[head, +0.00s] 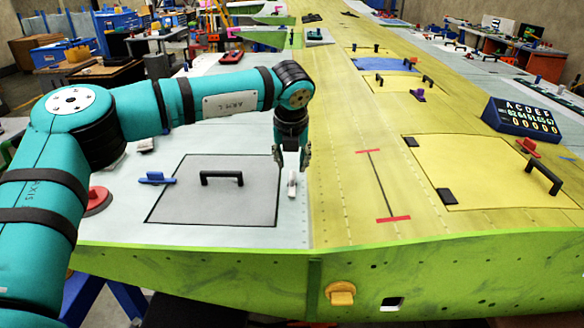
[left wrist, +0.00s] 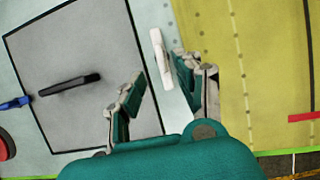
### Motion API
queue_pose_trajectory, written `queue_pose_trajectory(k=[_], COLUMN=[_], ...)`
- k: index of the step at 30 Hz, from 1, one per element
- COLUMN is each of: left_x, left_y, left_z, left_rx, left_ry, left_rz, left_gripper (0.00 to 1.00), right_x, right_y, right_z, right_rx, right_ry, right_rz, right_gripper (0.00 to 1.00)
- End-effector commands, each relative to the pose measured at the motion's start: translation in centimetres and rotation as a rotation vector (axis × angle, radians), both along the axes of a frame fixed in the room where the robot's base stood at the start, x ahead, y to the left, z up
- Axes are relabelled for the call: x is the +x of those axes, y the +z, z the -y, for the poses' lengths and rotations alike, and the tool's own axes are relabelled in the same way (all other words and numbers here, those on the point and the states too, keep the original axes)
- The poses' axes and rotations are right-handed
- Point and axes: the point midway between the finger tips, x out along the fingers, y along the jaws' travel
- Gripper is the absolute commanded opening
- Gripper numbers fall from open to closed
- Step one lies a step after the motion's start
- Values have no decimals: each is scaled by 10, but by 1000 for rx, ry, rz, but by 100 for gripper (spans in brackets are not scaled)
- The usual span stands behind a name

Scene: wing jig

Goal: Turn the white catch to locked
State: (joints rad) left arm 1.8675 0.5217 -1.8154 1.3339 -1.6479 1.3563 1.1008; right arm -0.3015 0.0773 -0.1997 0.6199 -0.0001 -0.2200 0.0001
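The white catch (head: 292,186) is a small bar on the pale wing skin, just right of the grey hatch panel (head: 190,210). In the left wrist view the catch (left wrist: 161,58) lies past the fingertips, closer to the right finger. My left gripper (head: 292,160) points down above and around the catch's far end in the head view. Whether a finger touches the catch I cannot tell. My right gripper is not in view.
The hatch has a black handle (head: 222,175) and a blue catch (head: 156,178) at its left edge. A red round part (head: 98,200) sits farther left. A yellow panel (head: 480,170) and a dark counter box (head: 522,120) are at right.

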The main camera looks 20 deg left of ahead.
Motion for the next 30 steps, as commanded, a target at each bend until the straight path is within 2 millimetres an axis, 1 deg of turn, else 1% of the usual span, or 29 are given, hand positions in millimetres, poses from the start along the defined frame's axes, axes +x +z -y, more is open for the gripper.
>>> queue_pose_trajectory(k=[1, 3, 6, 9, 15, 22, 30], left_x=[4, 9, 15, 19, 23, 23, 23], left_y=[-8, -21, -36, -47, -57, -57, -57], left_z=[-1, -3, -4, -5, -7, -7, -7], left_rx=[1, 2, 0, -1, 1, 0, -1], left_ry=[1, 1, 0, 0, -1, -1, 0], left_rz=[-3, -3, -2, -2, 1, 1, 1], left_gripper=[35, 35, 35, 35, 35, 35, 0], right_x=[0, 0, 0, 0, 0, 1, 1], right_y=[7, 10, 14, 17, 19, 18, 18], right_z=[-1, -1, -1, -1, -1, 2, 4], right_rx=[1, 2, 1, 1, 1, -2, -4], right_ry=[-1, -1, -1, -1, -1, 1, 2], right_rz=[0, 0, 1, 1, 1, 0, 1], right_gripper=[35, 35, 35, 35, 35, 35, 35])
